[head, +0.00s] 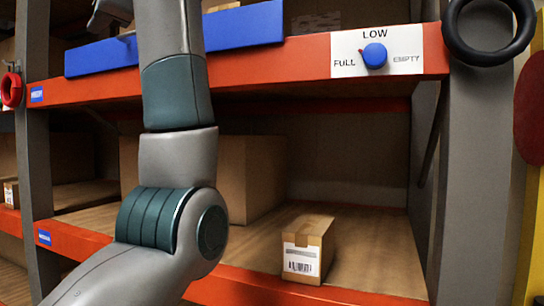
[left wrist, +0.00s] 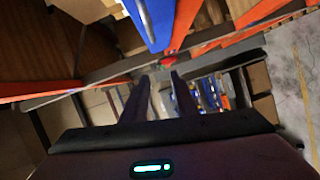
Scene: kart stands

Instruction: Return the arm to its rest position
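My left arm (head: 180,120) crosses the left half of the head view. It rises from the lower left, bends at a joint in front of the middle shelf, and goes up past the top shelf edge. My left gripper (left wrist: 160,80) shows in the left wrist view, with two dark fingers apart and nothing between them. It points past the rack toward a background of shelves. My right gripper is in neither view.
A small cardboard box (head: 308,248) with a barcode label stands on the middle shelf. A larger box (head: 250,178) is behind my arm. The orange shelf beam (head: 285,62) carries a blue bar and a dial (head: 375,55). A black ring (head: 490,50) hangs on the right post.

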